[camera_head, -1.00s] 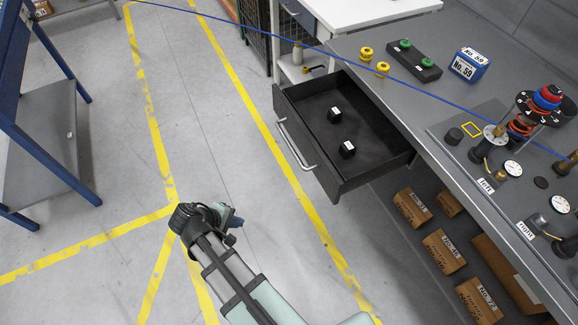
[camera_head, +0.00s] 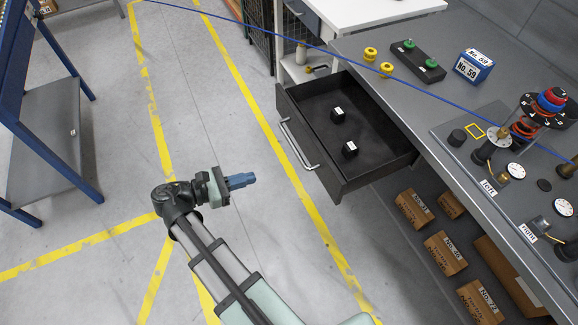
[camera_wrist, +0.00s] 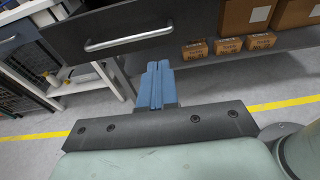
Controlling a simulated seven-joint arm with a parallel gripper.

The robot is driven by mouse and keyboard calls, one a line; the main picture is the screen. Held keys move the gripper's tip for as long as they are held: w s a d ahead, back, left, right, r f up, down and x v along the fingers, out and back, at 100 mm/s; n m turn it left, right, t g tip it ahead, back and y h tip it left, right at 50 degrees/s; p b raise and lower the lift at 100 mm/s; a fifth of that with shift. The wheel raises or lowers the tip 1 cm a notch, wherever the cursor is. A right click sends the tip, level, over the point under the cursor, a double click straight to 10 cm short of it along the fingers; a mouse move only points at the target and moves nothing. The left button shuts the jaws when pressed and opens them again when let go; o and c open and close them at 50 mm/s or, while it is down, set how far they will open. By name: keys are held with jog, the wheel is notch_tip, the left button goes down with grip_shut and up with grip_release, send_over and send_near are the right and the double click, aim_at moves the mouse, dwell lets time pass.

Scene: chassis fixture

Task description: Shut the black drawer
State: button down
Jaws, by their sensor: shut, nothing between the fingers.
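The black drawer (camera_head: 318,183) stands pulled out from under the grey bench in the head view, with two small black cubes (camera_head: 350,148) lying inside it. Its silver bar handle (camera_head: 297,146) is on the front panel, facing left. In the wrist view the drawer front (camera_wrist: 195,20) and handle (camera_wrist: 128,40) show at the top. My gripper (camera_head: 253,179) has blue fingers, shut and empty, left of the drawer and pointing right towards it, apart from the front panel. The fingers also show in the wrist view (camera_wrist: 157,75), below and right of the handle.
The grey bench (camera_head: 445,110) carries yellow and green knobs, a blue box (camera_head: 473,65) and gauges. Cardboard boxes (camera_head: 445,253) sit below it. A blue-framed rack (camera_head: 40,150) stands at left. Floor between rack and drawer is clear. A blue line crosses the upper view.

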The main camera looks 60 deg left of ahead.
jog(key=w+f, duration=0.3)
jog(key=w, duration=1)
jog(key=shift+w, duration=0.35)
jog(key=shift+w, duration=0.1)
send_near(367, 145)
jog(key=w+r, duration=0.1)
jog(key=w, duration=0.2)
jog(key=w+r, duration=0.1)
jog(key=w, duration=0.2)
jog(key=w+r, duration=0.1)
jog(key=w, duration=0.3)
jog(key=s+r, duration=0.1)
jog(key=s, duration=0.3)
jog(key=s+r, duration=0.1)
jog(key=s, duration=0.9)
jog(key=shift+s+r, duration=0.25)
jog(key=shift+r, duration=0.15)
